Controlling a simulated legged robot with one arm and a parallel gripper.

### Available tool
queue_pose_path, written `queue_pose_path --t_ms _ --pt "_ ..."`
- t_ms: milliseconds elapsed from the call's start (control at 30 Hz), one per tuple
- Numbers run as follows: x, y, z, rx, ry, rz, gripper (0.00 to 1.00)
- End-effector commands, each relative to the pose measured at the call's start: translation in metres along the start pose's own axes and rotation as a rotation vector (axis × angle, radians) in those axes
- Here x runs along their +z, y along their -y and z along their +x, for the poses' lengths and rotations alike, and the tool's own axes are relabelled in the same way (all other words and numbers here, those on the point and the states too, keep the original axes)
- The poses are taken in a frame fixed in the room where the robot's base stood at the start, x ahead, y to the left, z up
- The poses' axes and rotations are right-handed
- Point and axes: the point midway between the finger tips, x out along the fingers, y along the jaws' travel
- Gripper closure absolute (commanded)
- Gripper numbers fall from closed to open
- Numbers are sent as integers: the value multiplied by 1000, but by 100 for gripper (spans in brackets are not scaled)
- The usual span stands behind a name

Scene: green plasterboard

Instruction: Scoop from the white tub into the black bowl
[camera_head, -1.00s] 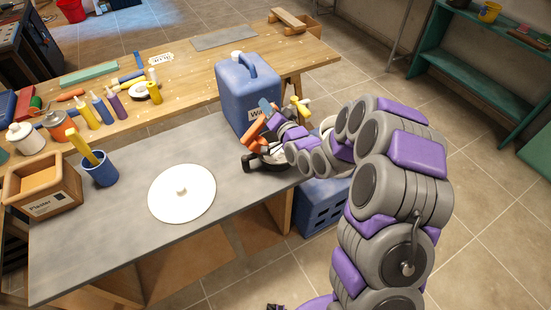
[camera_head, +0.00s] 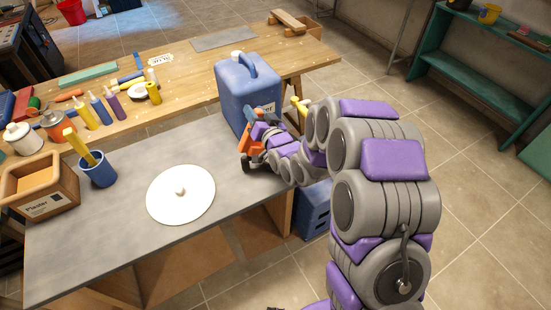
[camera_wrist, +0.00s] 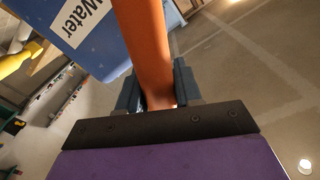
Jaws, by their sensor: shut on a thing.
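My gripper (camera_head: 262,140) is at the far right end of the grey table, in front of the blue water container. In the wrist view the fingers (camera_wrist: 157,88) are shut on an orange handle (camera_wrist: 148,45), which runs up and out of the picture. The handle's working end is not in view. An orange part (camera_head: 247,143) also shows beside my gripper in the head view. A dark edge (camera_head: 246,161), possibly of the black bowl, shows just left of my gripper; my arm hides the rest. I cannot make out the white tub.
A blue container labelled Water (camera_head: 245,92) stands close behind my gripper. A white disc with a knob (camera_head: 190,205) lies mid-table. A blue cup (camera_head: 98,172) and a wooden Plaster box (camera_head: 40,205) stand at left. The grey table's front is clear.

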Motion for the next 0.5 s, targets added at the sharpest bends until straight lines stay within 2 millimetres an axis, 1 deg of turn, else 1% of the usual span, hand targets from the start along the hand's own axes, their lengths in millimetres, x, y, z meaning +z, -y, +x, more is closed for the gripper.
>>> queue_pose_path --t_ms 33,200,367,500 --pt "0 0 0 0 0 0 83" --pt "0 0 0 0 0 1 98" --pt "-3 1 0 -1 -1 1 98" --pt "-10 5 0 -1 -2 1 98"
